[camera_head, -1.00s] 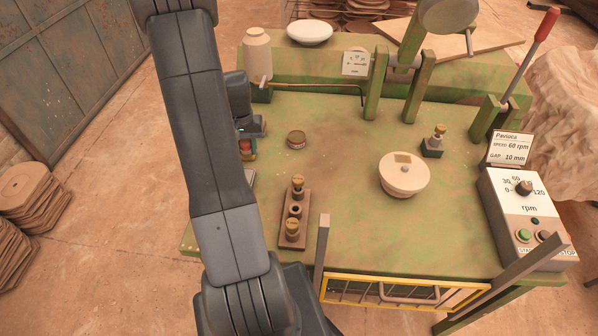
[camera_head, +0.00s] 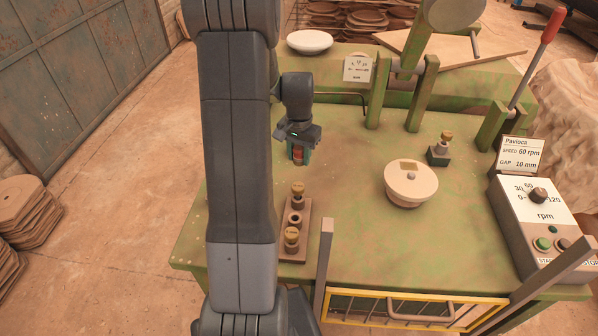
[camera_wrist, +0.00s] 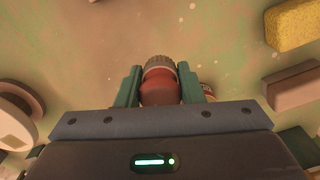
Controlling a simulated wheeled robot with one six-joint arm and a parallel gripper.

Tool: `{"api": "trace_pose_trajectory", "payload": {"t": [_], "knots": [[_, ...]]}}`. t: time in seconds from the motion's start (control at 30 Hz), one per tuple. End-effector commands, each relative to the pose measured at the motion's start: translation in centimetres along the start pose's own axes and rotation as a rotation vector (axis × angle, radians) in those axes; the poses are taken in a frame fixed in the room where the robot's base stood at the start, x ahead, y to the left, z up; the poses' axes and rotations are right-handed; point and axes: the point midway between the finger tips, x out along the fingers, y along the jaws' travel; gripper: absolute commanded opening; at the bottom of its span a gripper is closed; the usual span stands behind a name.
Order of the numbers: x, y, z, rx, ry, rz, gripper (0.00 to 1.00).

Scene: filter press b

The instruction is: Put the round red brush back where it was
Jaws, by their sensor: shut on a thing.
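My gripper (camera_head: 299,157) is shut on the round red brush (camera_wrist: 159,92), above the left part of the green table. In the wrist view, the brush sits between the two green fingers (camera_wrist: 160,78), its red round body near me and a ribbed tan end pointing away. In the head view only a little red shows between the fingers. I cannot tell from these frames which spot the brush came from.
A brown block (camera_head: 288,257) with brass-knobbed pieces stands in front of my gripper. A lidded cream pot (camera_head: 411,190) and another brass-knobbed piece (camera_head: 439,155) stand to the right. The wrist view shows a yellow sponge (camera_wrist: 291,26). Table between block and pot is clear.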

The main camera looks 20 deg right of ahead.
Motion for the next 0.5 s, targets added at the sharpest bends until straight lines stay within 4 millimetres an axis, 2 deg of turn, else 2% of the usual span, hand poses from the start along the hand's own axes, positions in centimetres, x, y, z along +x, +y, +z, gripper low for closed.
{"api": "trace_pose_trajectory", "payload": {"t": [0.03,0.27,0.5], "knots": [[0.8,0.0,0.1,0.000,-0.002,0.001,0.13],[2.7,0.0,0.0,-0.001,-0.001,0.001,0.13],[5.7,0.0,0.0,-0.001,0.000,0.000,0.13]]}}
